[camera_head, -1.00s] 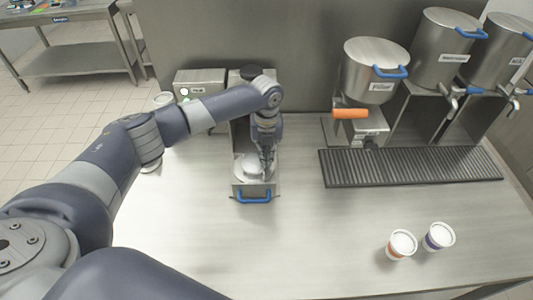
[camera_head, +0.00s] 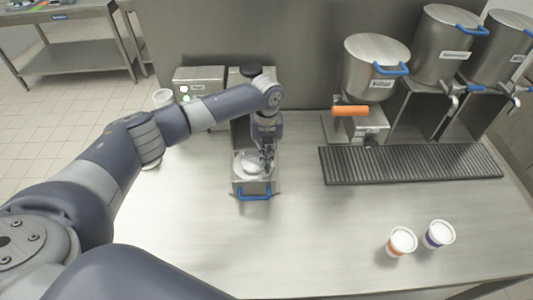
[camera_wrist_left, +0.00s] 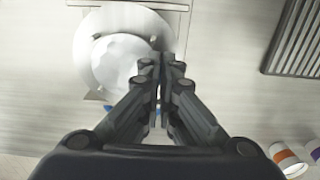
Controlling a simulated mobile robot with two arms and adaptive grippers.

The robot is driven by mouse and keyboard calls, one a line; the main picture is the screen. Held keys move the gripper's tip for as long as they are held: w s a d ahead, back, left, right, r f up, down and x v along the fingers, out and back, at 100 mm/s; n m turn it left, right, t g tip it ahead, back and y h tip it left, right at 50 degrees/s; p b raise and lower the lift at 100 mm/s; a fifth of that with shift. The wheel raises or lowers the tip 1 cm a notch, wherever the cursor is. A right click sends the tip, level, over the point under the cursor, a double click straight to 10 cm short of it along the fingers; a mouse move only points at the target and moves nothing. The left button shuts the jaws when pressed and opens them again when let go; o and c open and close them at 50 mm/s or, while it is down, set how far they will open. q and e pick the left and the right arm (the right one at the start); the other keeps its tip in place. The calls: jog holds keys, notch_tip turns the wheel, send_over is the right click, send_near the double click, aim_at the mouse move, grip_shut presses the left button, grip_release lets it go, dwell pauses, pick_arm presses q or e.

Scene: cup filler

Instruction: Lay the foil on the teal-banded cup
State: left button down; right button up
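The foil (camera_head: 247,160) is a pale, faceted disc lying over the round holder of the small machine with the blue handle. It also shows in the left wrist view (camera_wrist_left: 118,60), inside a wider pale ring. No teal band is visible, so a cup underneath is hidden. My left gripper (camera_head: 267,168) points down at the right edge of the disc. In the left wrist view its fingertips (camera_wrist_left: 161,65) are close together with a narrow gap, and nothing shows clamped between them. My right gripper is out of view.
An orange-banded cup (camera_head: 401,242) and a purple-banded cup (camera_head: 439,235) stand at the front right. A dark drip grate (camera_head: 410,165) and steel dispensers (camera_head: 375,70) are at the back right. The front middle of the counter is clear.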

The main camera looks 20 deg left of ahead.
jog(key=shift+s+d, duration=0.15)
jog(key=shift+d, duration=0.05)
pick_arm(q)
jog(key=c, duration=1.7)
grip_release()
jog(key=shift+f, duration=0.1)
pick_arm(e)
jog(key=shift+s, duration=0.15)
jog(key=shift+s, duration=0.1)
pick_arm(q)
notch_tip(320, 180, up, 12)
jog(key=shift+r, duration=0.1)
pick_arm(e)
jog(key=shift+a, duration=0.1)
